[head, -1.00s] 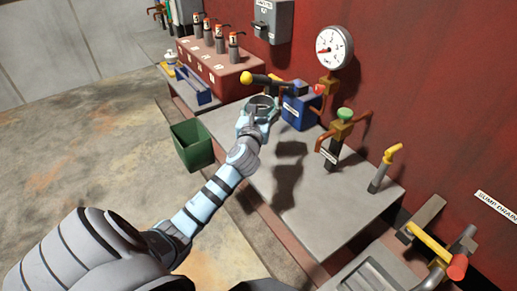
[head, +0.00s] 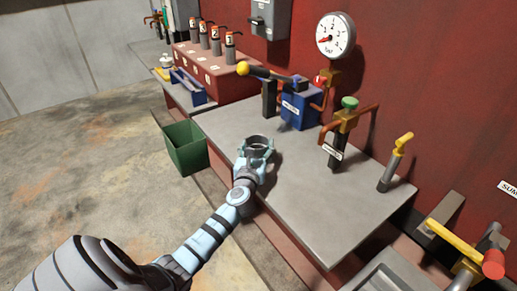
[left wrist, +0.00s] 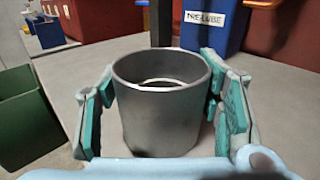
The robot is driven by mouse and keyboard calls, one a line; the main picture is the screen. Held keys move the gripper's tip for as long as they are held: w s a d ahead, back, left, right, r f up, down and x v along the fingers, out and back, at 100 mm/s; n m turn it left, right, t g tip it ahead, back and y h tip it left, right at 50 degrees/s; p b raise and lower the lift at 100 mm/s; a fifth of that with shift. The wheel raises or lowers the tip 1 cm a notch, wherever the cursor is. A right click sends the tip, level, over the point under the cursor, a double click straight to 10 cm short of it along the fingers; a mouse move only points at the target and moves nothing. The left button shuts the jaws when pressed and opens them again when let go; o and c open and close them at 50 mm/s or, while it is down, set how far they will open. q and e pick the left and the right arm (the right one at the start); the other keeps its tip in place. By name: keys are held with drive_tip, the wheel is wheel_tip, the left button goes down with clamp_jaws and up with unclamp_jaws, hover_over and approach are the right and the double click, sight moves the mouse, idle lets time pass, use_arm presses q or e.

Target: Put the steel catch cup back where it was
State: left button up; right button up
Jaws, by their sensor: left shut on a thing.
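The steel catch cup (head: 258,142) is a grey, open-topped cylinder over the front part of the grey bench top (head: 300,190). My left gripper (head: 256,150) is shut around it, with teal finger pads on both sides. In the left wrist view the cup (left wrist: 160,115) stands upright between the pads, its mouth up and a darker ring inside. The cup is at or very near the bench top; I cannot tell whether it touches. Behind it stands the blue prelube unit (head: 298,110) with a black lever ending in a yellow knob (head: 243,68). My right gripper is not in view.
A green bin (head: 186,148) stands on the floor at the bench's left edge. A green-knobbed valve (head: 345,125), a yellow-handled tap (head: 397,165) and a gauge (head: 335,35) are to the right. The bench's front middle is clear.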

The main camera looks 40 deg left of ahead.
use_arm(q)
drive_tip(key=o, duration=1)
drive_tip(key=shift+f, duration=0.1)
drive_tip(key=o, duration=0.3)
drive_tip(key=shift+s+d+r, duration=0.1)
drive_tip(key=shift+s+r, duration=0.05)
drive_tip(key=shift+r, duration=0.05)
drive_tip(key=p+v, duration=0.2)
drive_tip(key=v, duration=0.9)
drive_tip(key=shift+s+d, duration=0.2)
drive_tip(key=shift+s, duration=0.15)
drive_tip(key=shift+f, duration=0.1)
